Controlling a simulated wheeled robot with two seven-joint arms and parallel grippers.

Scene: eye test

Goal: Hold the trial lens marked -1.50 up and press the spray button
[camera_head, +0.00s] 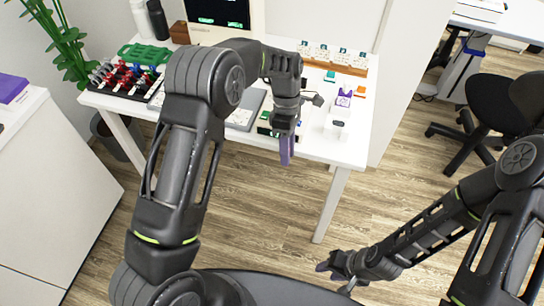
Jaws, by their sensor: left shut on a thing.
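My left gripper (286,133) is over the front edge of the white table, shut on a slim purple thing (286,152) that hangs down from it. No marking can be read on this thing, so I cannot tell if it is the -1.50 lens. A black rack (128,92) at the table's left holds several red and dark pieces, too small to read. A small white device (337,127) stands on the right of the table; I cannot make out a spray button. My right gripper (336,274) is low in front of the table, apart from everything, its fingers apart and empty.
The white table (350,152) also bears a green rack (145,53), a screen (222,12), a purple and white box (344,97) and a row of cards (334,56) at the back. A black chair (500,105) stands right. The wooden floor (265,215) in front is clear.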

